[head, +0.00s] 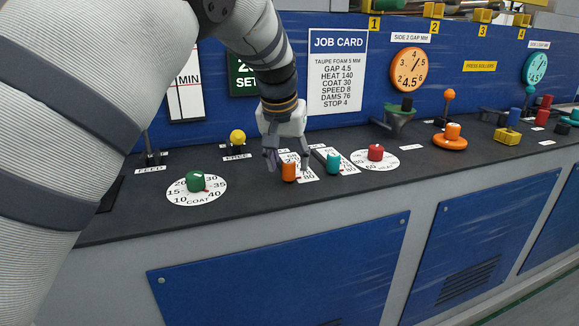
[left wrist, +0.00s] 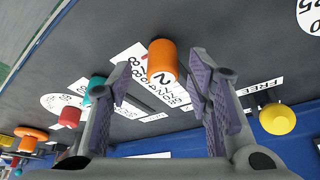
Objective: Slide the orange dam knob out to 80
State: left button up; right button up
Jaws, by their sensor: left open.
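The orange dam knob (head: 289,173) stands upright at its white number scale (head: 309,178) on the dark bench top; an 80 shows at the scale's near end. The left wrist view shows the orange knob (left wrist: 161,55) between and just beyond the fingertips, with the scale (left wrist: 130,57) partly hidden by a finger. My left gripper (head: 287,158) is open above the knob, pointing down, one finger to each side. Its open fingers also show in the left wrist view (left wrist: 160,88). I see no clear contact with the knob. My right gripper is in neither view.
A teal knob (head: 333,162) with its own scale stands close to the right. A red knob (head: 376,152) and a green knob (head: 196,181) sit on round dials. A yellow ball lever (head: 237,137) is behind left. The job card (head: 338,72) reads DAMS 76.

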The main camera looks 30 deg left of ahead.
pick_arm(q)
jog(key=v, duration=0.9)
jog(key=shift+s+r, duration=0.1)
jog(key=shift+s, duration=0.05)
